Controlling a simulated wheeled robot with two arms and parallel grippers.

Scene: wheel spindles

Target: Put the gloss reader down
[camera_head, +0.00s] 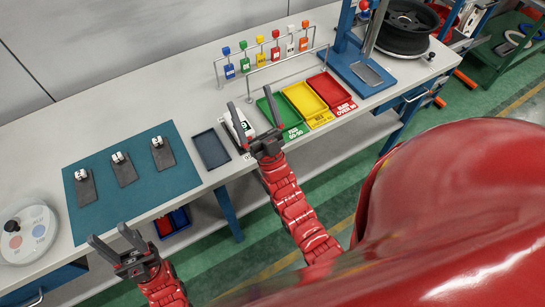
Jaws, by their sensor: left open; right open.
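The gloss reader, a small white and dark device with a green patch (246,127), is at the front of the grey bench, between the dark tray and the green bin. My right gripper (250,98) is open, its fingers spread over and around the device. One finger partly hides it, and I cannot tell whether the fingers touch it. A dark pad with a white label seems to lie under it, mostly hidden. My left gripper (106,233) is open and empty, in front of the bench at the lower left.
A dark empty tray (211,149) lies left of the reader. Green (271,117), yellow (306,99) and red (331,91) bins stand to its right. A teal mat (140,190) holds several dark plates with small metal parts. A rail of coloured tags (262,60) stands behind.

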